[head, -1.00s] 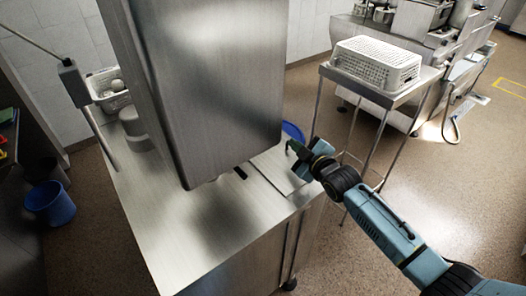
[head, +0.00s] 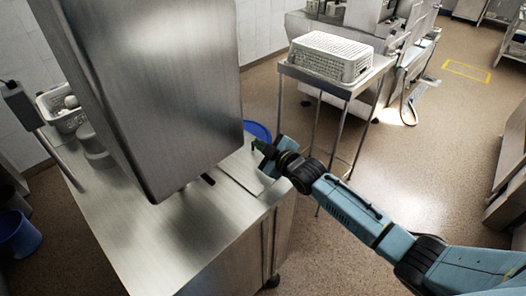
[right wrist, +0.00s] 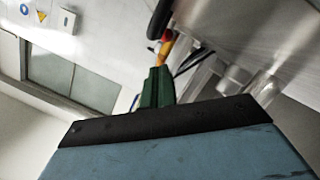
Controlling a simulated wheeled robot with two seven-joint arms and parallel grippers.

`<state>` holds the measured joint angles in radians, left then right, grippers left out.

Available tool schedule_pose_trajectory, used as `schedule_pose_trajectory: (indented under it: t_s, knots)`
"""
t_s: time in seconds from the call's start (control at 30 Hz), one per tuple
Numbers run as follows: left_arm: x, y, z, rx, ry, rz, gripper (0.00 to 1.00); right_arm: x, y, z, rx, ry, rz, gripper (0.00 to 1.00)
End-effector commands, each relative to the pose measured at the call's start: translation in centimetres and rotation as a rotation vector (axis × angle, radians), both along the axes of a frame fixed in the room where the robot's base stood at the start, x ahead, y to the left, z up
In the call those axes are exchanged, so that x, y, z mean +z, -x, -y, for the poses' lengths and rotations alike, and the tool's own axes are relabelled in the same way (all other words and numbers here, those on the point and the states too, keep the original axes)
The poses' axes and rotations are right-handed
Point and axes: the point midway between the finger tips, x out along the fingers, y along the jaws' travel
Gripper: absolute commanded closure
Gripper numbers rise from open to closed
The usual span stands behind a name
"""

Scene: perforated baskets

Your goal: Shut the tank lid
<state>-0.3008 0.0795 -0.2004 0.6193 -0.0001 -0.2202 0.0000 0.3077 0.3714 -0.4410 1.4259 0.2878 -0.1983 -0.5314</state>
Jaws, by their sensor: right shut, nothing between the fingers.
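A tall brushed-steel hood (head: 160,85) hangs over the steel counter (head: 130,235), with its lower edge apart from the counter's near surface. A short black handle-like piece (head: 208,179) shows below its lower right edge. A flat rectangular steel panel (head: 240,180) lies at the counter's right end. I cannot tell for sure which of these is the tank lid. My right gripper (head: 260,147) is shut and empty, just right of the hood and above the counter's right end. Its green fingers also show in the right wrist view (right wrist: 155,90). My left gripper is not in view.
A white perforated basket (head: 330,56) sits upside down on a steel stand (head: 345,90) behind my right arm. A blue round item (head: 257,130) is partly hidden behind the hood. A blue bucket (head: 18,236) stands at left. Open floor (head: 440,160) lies to the right.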

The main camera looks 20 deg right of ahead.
Motion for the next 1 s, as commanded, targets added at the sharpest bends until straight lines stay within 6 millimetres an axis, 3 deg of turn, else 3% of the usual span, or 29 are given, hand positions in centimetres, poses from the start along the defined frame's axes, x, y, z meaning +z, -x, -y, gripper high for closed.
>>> schedule_pose_trajectory:
  t_s: [0.23, 0.3, 0.7, 1.0]
  knots:
    - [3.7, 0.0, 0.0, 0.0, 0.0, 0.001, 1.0, 3.3, 0.5, -1.9, 0.005, -0.004, 0.001, 1.0]
    - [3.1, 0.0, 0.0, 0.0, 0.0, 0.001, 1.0, 2.7, 1.9, -1.1, 0.004, 0.001, 0.0, 1.0]
    - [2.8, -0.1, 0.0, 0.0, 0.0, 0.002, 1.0, 4.1, 8.1, 1.1, 0.004, 0.002, -0.001, 1.0]
    - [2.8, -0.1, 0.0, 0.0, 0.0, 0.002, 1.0, 4.6, 9.7, 1.6, 0.004, -0.001, 0.0, 1.0]
